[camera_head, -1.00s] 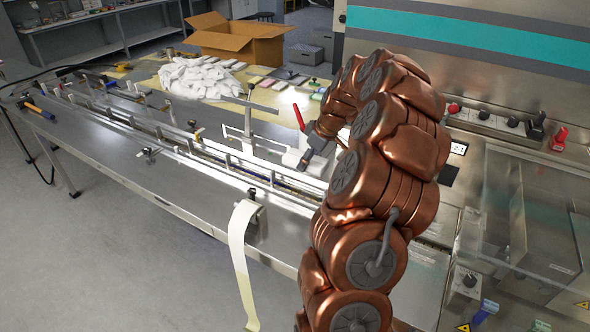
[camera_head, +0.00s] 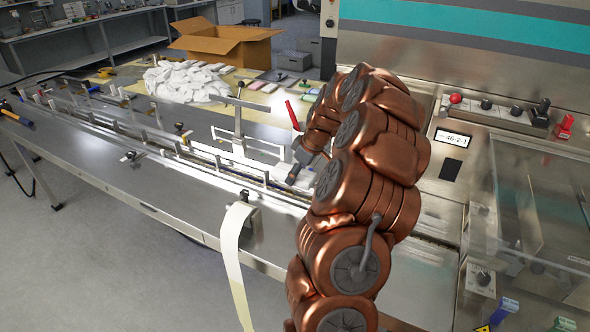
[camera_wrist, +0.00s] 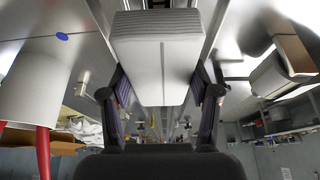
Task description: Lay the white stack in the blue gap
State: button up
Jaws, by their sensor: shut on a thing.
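The white stack (camera_wrist: 155,55) fills the upper middle of the wrist view, a pale block with a seam down its face. My gripper (camera_wrist: 160,100) has one dark finger on each side of the stack and is shut on it. In the head view my gripper (camera_head: 294,177) hangs over the infeed channel (camera_head: 225,172), beside my copper-coloured arm. The channel runs along the steel table with upright pins. I cannot clearly make out the blue gap; the arm covers the channel's right end.
A white upright frame (camera_head: 238,140) stands just behind the channel near my gripper. A pale film strip (camera_head: 234,250) hangs over the table's front edge. A white heap (camera_head: 185,80) and an open carton (camera_head: 222,42) lie farther back. The machine's control panel (camera_head: 490,110) is at right.

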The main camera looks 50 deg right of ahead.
jog(key=shift+f, duration=2.15)
jog(key=shift+f+b, duration=0.4)
jog(key=shift+b, duration=0.15)
jog(key=o, duration=0.9)
jog(key=shift+o, duration=0.3)
jog(key=shift+r, duration=0.1)
jog(key=v, duration=1.2)
